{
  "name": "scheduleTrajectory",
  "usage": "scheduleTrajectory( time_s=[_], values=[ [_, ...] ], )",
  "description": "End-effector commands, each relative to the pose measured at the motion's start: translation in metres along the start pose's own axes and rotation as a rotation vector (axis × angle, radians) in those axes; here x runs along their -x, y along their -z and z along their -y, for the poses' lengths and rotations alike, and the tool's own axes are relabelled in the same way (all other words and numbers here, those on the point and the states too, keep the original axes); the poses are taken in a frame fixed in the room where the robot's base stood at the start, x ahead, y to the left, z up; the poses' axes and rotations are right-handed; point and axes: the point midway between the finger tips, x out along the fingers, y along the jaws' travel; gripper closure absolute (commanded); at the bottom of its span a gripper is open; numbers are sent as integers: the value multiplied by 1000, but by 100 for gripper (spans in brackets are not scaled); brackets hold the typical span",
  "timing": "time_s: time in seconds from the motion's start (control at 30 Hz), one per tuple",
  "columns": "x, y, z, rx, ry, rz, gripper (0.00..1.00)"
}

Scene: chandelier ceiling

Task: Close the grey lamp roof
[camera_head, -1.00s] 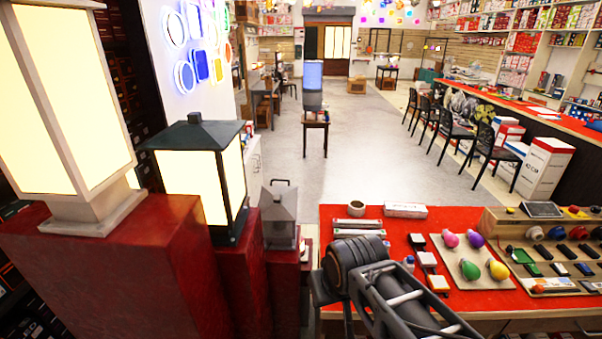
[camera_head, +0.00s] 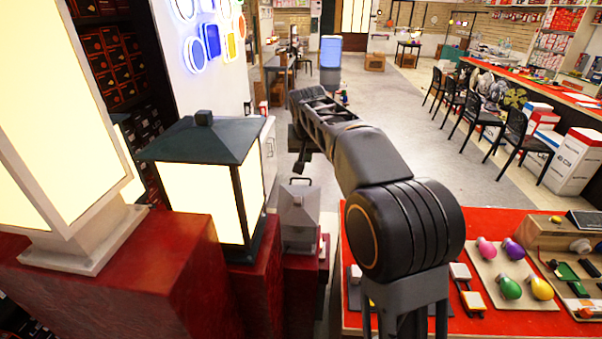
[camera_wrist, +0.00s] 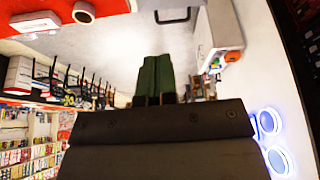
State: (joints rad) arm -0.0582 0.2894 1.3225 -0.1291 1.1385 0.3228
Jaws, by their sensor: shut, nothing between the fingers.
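The grey lamp (camera_head: 299,220) is a small lantern with a sloped roof and a thin dark handle on top. It stands on a narrow dark red pedestal in the head view, right of a bigger lit lantern. I cannot tell from here how far its roof is open. My gripper (camera_head: 302,166) hangs at the end of the raised arm, above the lamp in the picture and apart from it. In the wrist view my gripper's green fingers (camera_wrist: 157,62) are together and empty. I cannot make out the lamp clearly in the wrist view.
A lit lantern with a dark green roof (camera_head: 204,140) and a larger pale lit lamp (camera_head: 62,120) stand on red pedestals at the left. A red table (camera_head: 490,319) with coloured bulbs (camera_head: 510,288) lies at the right. Open floor (camera_head: 400,120) lies beyond.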

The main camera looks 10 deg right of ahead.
Motion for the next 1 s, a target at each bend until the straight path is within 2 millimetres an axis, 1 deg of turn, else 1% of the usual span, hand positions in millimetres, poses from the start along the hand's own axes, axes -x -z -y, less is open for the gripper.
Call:
scheduleTrajectory(
  time_s=[0.03,0.1,0.2,0.3,0.47,0.57,0.8,1.0],
  values=[
    [-10,14,6,-12,-7,2,100],
    [-21,29,12,-31,-14,-1,100],
    [-32,43,18,-52,-23,-5,100],
    [-41,51,21,-64,-29,-7,100],
    [-55,56,22,-74,-32,-8,100],
    [-70,57,22,-75,-33,-6,100],
    [-114,57,20,-74,-34,-6,100],
    [-148,58,19,-74,-33,-8,100]
  ],
)
